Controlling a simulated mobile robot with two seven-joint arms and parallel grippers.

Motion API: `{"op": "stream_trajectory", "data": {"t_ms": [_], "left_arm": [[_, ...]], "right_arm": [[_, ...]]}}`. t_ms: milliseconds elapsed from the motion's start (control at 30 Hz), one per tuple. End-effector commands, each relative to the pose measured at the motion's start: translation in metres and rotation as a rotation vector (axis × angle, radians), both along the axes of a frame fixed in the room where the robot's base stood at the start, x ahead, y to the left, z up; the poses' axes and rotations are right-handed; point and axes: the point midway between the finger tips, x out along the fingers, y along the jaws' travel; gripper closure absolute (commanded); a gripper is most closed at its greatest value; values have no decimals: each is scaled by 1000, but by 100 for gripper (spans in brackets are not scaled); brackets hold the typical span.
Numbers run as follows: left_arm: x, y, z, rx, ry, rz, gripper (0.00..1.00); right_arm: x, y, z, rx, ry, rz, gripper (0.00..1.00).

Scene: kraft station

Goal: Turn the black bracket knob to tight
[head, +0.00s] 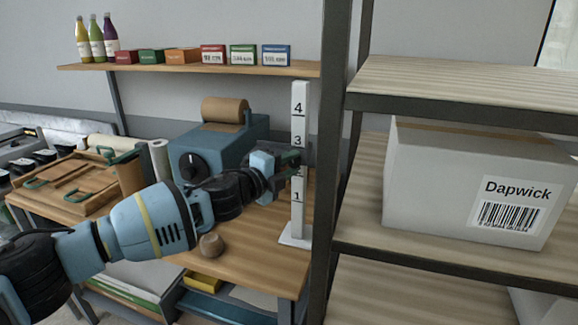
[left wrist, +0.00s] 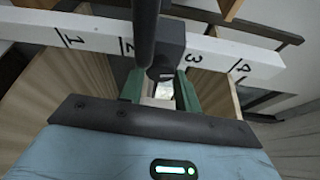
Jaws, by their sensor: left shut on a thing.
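A white upright post (head: 299,205) marked 1 to 4 stands on a white base at the right end of the wooden bench. The black bracket (left wrist: 172,44) sits on the post between marks 2 and 3 in the left wrist view. A dark rod (left wrist: 145,35) passes in front of it. My left gripper (head: 291,158) reaches the bracket from the left, and its green fingers (left wrist: 160,88) are closed in at the bracket's near side. The knob is mostly hidden between the fingers, so its setting cannot be read. My right gripper is out of view.
A blue machine (head: 205,150) with a brown roll stands behind my left arm. A dark shelf upright (head: 332,130) stands close right of the post, with a large labelled box (head: 430,190) beyond.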

Motion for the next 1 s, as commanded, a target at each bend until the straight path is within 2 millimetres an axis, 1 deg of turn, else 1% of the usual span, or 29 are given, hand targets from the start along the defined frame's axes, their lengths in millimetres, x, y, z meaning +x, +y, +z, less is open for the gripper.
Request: {"op": "stream_trajectory", "data": {"t_ms": [33,300,833,867,900,1000], "left_arm": [[1,1,3,24,-12,3,90],[1,1,3,113,-40,3,90],[0,0,1,132,-44,2,90],[0,0,1,132,-44,2,66],[0,0,1,132,-44,2,61],[0,0,1,132,-44,1,60]], "right_arm": [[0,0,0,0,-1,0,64],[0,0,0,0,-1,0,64],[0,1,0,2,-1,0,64],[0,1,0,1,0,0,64],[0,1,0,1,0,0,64],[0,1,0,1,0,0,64]]}}
